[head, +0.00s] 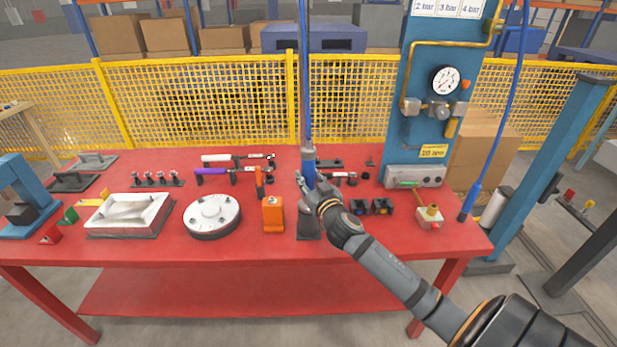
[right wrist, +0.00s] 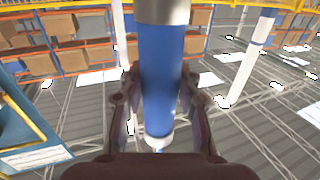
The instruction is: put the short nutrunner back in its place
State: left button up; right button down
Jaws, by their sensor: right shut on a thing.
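The short nutrunner, a blue cylinder with a grey metal end (head: 308,156), hangs upright below a blue line near the middle of the table. My right gripper (head: 312,187) is shut around its blue body. In the right wrist view the blue body (right wrist: 162,75) stands between the two fingers, with a grey collar at the top and a pale ring at the bottom. A dark grey stand (head: 308,228) is on the table below my gripper. My gripper hides the nutrunner's lower end in the head view, so I cannot tell whether it touches the stand. My left gripper is not in view.
On the red table (head: 260,258) are an orange block (head: 273,214), a round grey cover (head: 212,215), a white casting (head: 129,213) and wrenches with white and purple handles. A blue panel (head: 425,110) stands at right. Another blue tool (head: 470,202) hangs by the right edge.

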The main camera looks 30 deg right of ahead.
jog(key=shift+f, duration=0.1)
jog(key=c, duration=0.8)
grip_release()
jog(key=shift+c, duration=0.2)
jog(key=shift+f, duration=0.15)
jog(key=v, duration=1.2)
